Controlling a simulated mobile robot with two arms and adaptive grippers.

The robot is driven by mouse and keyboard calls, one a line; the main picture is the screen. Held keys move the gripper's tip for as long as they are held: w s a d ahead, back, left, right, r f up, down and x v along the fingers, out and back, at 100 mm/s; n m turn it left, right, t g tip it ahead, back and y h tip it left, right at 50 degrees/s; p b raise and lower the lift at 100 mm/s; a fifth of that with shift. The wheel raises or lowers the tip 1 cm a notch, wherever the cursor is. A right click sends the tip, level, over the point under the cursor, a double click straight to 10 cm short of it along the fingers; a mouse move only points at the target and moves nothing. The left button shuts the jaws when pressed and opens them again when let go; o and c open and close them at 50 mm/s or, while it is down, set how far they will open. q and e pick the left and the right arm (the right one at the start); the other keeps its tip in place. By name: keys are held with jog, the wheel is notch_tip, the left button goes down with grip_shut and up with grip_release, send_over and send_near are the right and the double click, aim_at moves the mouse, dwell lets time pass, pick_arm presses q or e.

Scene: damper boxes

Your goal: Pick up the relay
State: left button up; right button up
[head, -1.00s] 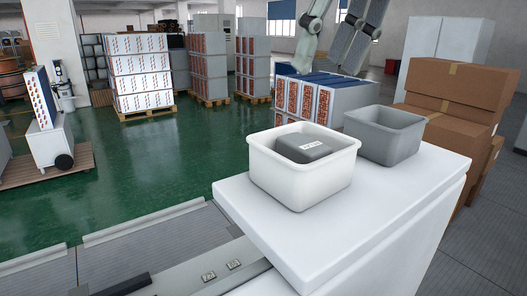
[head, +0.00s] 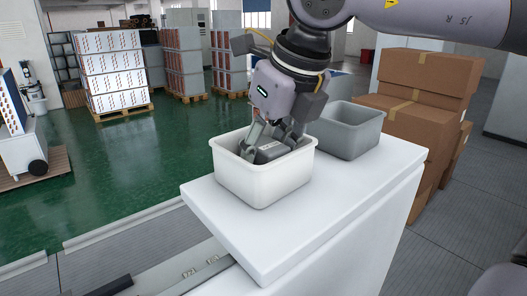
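The relay (head: 270,153), a dark grey block, lies inside the white bin (head: 262,185) on the white counter. My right gripper (head: 271,143) comes down from above into this bin. Its fingers are spread apart, with the relay between and just below them. The gripper hides part of the relay, and I cannot tell whether the fingers touch it. My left gripper is not in view.
A grey bin (head: 347,140) stands behind and right of the white bin, with no contents visible. The white counter (head: 300,225) is clear in front. Cardboard boxes (head: 425,85) are stacked at the right.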

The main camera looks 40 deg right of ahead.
jog(key=shift+x, duration=0.95)
jog(key=shift+d, duration=0.1)
jog(key=shift+c, duration=0.2)
jog(key=shift+c, duration=0.7)
grip_shut()
jog(key=shift+r, duration=0.1)
